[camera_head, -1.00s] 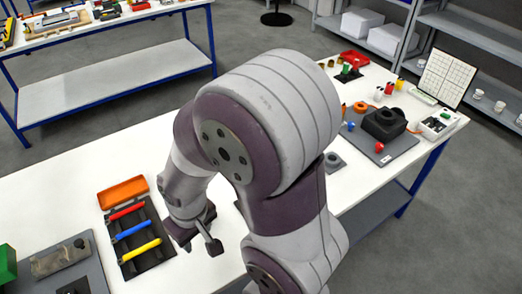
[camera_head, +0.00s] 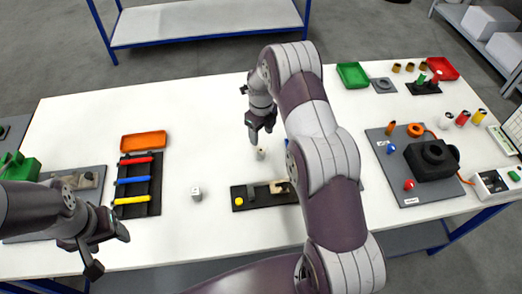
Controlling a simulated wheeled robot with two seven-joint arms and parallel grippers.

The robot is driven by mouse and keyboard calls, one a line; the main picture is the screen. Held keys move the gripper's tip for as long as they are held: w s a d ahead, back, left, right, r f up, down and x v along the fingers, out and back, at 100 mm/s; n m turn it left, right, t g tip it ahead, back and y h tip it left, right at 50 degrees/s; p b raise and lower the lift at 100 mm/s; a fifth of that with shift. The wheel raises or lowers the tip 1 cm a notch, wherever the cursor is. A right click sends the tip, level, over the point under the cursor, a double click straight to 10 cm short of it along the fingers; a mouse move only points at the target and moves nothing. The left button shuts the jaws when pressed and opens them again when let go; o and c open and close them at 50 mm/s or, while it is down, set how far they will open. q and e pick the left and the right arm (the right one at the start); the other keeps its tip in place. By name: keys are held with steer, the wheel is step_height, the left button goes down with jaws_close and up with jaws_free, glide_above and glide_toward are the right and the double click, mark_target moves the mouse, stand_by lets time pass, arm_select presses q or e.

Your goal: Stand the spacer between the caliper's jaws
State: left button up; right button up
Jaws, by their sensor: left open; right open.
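A dark fixture (camera_head: 262,202) that looks like the caliper lies on the white table in the middle. It has a yellow knob (camera_head: 239,202) at its left end, a grey upright block and a pale part (camera_head: 278,187) near its right; my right arm covers part of that end. A small pale upright piece (camera_head: 260,154), perhaps the spacer, stands behind the fixture. My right gripper (camera_head: 262,136) is open just above this piece, pointing down; whether they touch is unclear. My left gripper (camera_head: 108,252) is open and empty at the front left, away from the fixture.
A small white cube (camera_head: 196,194) stands left of the fixture. A black rack (camera_head: 150,207) holds red, blue and yellow rods, with an orange tray (camera_head: 144,141) behind it. A grey board (camera_head: 402,197) with a black device is at right. Clear table lies around the cube.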

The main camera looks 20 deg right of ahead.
mark_target(261, 150)
step_height(261, 150, down, 9)
steer(key=p, duration=0.4)
steer(key=shift+w+f, duration=0.1)
steer(key=shift+f, duration=0.35)
steer(key=shift+r, duration=0.1)
jaws_close()
